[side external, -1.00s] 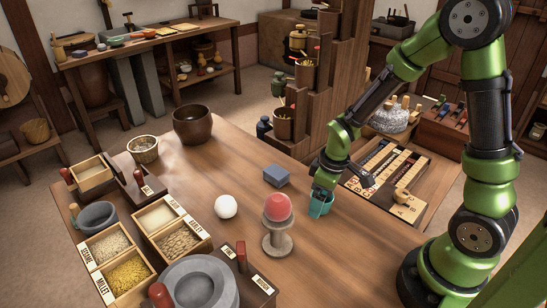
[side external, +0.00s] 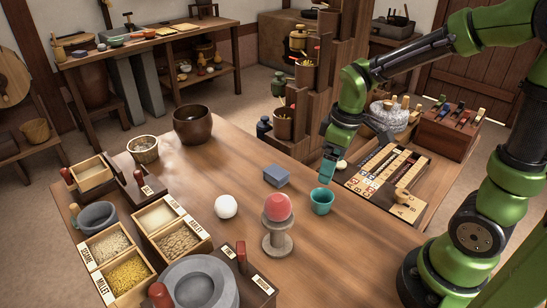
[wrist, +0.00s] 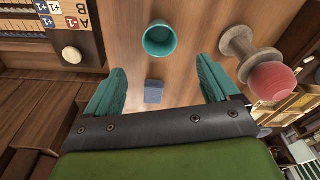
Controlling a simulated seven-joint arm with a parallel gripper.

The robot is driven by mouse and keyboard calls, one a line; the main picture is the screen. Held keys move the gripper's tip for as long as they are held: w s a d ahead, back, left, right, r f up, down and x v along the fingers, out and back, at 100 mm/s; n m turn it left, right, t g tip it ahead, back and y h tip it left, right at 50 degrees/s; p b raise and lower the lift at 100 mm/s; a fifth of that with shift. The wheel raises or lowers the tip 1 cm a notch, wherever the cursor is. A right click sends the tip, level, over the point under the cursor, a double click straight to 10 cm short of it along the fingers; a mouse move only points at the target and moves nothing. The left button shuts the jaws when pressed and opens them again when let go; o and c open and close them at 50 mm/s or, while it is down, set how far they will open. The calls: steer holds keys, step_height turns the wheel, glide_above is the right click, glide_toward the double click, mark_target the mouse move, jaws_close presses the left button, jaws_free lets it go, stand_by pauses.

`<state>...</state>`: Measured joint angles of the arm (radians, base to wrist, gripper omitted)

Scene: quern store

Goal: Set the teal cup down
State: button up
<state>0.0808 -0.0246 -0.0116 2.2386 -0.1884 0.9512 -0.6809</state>
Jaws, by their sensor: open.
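The teal cup (side external: 321,201) stands upright on the wooden table, right of the pedestal with the pink ball. In the wrist view the cup (wrist: 159,39) shows its open mouth, and it looks empty. My gripper (side external: 329,172) is above the cup, apart from it. In the wrist view my gripper (wrist: 160,82) has its two teal fingers spread wide, with nothing held between them.
A blue-grey block (side external: 277,175) lies left of the cup. A pink ball (side external: 278,206) rests on a wooden pedestal (side external: 277,239) close by. A white ball (side external: 226,206) is further left. A lettered board (side external: 388,175) lies to the right.

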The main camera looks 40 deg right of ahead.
steer(key=s+a+r+m+t, duration=0.2)
steer(key=s+r+m+t, duration=0.1)
steer(key=r, duration=0.2)
steer(key=s+a+r+m+t+y, duration=0.1)
steer(key=s+a+r+m+t, duration=0.1)
steer(key=r, duration=0.4)
steer(key=shift+s+a+m+t+y, duration=0.35)
steer(key=shift+s+a+m, duration=0.25)
steer(key=shift+s+m, duration=0.55)
steer(key=shift+w, duration=0.1)
